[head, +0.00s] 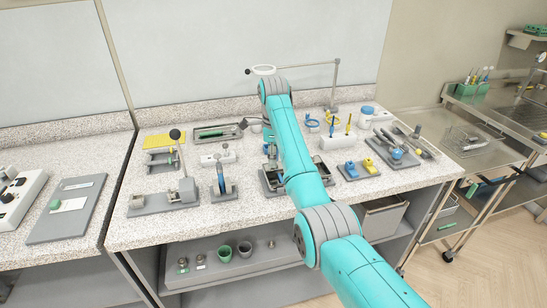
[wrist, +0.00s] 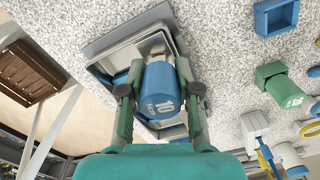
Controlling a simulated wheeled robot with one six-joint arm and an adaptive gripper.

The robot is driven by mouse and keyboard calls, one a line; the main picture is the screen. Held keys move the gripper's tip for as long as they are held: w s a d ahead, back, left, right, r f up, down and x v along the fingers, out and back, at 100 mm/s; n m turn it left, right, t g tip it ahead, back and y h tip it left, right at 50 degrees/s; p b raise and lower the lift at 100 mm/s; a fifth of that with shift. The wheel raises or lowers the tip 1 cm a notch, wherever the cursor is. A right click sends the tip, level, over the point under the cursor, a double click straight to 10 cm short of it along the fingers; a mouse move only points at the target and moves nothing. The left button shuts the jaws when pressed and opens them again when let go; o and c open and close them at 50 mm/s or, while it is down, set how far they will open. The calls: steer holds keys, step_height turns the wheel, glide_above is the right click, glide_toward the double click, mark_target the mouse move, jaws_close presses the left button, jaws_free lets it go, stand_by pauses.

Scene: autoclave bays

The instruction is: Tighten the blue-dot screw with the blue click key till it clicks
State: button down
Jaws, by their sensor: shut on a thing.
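My gripper (wrist: 160,90) is shut on the blue click key (wrist: 160,88), which has "10" in white on its side. Its green fingers with dark pads press on both sides of the key. The key is over a grey tray-like fixture (wrist: 105,50), with a metal part showing just beyond the key. I cannot tell whether the key touches anything below. The blue-dot screw is not visible. In the head view my arm hides most of the gripper and key; part of the grey fixture (head: 268,184) shows beside the arm.
In the wrist view, a blue square holder (wrist: 275,17) and a green block with white markings (wrist: 280,88) lie to the right.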

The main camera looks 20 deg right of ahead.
steer(key=shift+m, duration=1.2)
steer(key=m, duration=0.2)
steer(key=shift+m, duration=0.8)
steer(key=m, duration=0.3)
steer(key=c, duration=1)
jaws_free()
